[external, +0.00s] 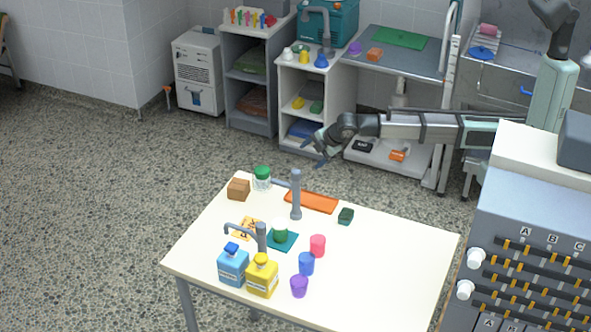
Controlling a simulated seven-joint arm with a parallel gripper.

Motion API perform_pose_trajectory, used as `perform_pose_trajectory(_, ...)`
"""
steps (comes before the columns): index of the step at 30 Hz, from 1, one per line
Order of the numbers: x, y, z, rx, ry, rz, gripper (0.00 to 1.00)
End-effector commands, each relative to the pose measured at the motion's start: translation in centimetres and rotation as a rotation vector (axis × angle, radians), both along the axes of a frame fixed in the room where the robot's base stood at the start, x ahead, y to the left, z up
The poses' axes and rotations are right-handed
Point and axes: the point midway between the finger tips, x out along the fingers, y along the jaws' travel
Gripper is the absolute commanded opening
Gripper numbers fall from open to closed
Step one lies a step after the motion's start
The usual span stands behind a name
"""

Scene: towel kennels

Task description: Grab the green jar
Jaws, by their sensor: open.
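A clear jar with a green lid (262,179) stands upright at the far left corner of the white table. A small green container (280,231) stands on a teal mat (288,242) near the table's middle, partly behind a grey tap. I cannot tell which of the two is the green jar. My gripper (319,158) is open and empty, in the air beyond the table's far edge. It is to the right of the lidded jar and above it, apart from everything on the table.
A brown block (238,189) stands beside the lidded jar. A grey post (296,196) and an orange tray (312,202) are to its right. Blue (233,265) and yellow (262,275) bottles and several cups stand toward the front. The table's right side (405,255) is clear.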

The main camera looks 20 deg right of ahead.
Motion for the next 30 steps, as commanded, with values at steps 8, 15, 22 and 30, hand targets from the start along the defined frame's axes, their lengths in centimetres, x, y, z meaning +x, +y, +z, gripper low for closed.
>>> perform_pose_trajectory(8,-11.2,9.0,11.6,0.088,-0.133,0.242,0.82)
perform_pose_trajectory(15,-17.2,11.9,17.4,0.134,-0.197,0.35,0.82)
perform_pose_trajectory(22,-21.8,13.8,21.1,0.172,-0.205,0.402,0.82)
perform_pose_trajectory(30,-25.8,15.8,20.6,0.207,-0.002,0.291,0.82)
